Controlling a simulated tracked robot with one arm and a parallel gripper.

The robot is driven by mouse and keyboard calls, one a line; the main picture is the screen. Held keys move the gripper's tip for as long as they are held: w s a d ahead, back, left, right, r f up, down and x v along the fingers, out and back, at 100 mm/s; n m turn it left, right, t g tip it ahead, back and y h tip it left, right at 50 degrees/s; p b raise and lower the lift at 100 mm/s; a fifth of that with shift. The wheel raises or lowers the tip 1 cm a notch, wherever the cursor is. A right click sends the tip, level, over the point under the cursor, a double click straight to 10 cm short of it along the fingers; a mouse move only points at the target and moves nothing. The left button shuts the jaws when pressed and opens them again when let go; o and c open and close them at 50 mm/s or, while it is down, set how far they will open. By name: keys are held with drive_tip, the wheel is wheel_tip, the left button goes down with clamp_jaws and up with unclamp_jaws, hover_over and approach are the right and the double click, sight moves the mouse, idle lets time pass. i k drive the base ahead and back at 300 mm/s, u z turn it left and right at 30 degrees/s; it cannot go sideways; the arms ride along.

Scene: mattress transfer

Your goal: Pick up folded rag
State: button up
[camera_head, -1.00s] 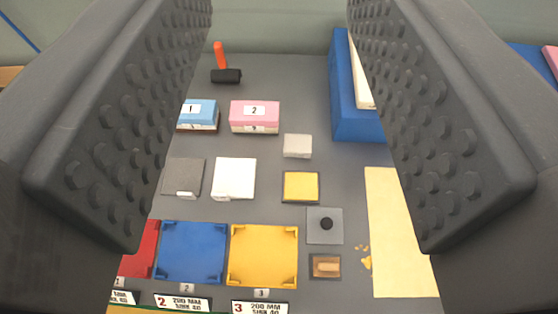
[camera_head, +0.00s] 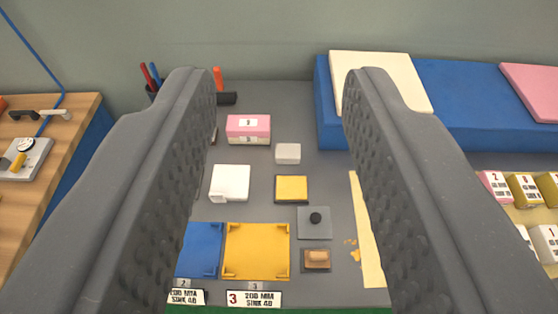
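A white, flat, folded square (camera_head: 230,183), which looks like a folded rag, lies on the grey worktop just right of the left finger in the picture. A small lump shows at its lower left corner. My gripper (camera_head: 278,82) is wide open, with nothing between its fingers. The fingers frame the worktop from above and do not visibly touch anything. The left finger covers the area left of the white square, where a dark grey folded piece lay in the earlier view.
A pink box (camera_head: 248,128), a pale block (camera_head: 288,153), a yellow pad (camera_head: 291,188), a black-knobbed plate (camera_head: 315,222) and a yellow tray (camera_head: 256,250) crowd the worktop. A blue mattress-like block (camera_head: 470,95) bears a cream pad (camera_head: 382,83) at the back right.

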sight(288, 153)
drive_tip(key=z, duration=0.1)
drive_tip(key=i, duration=0.9)
drive_tip(key=u, duration=0.05)
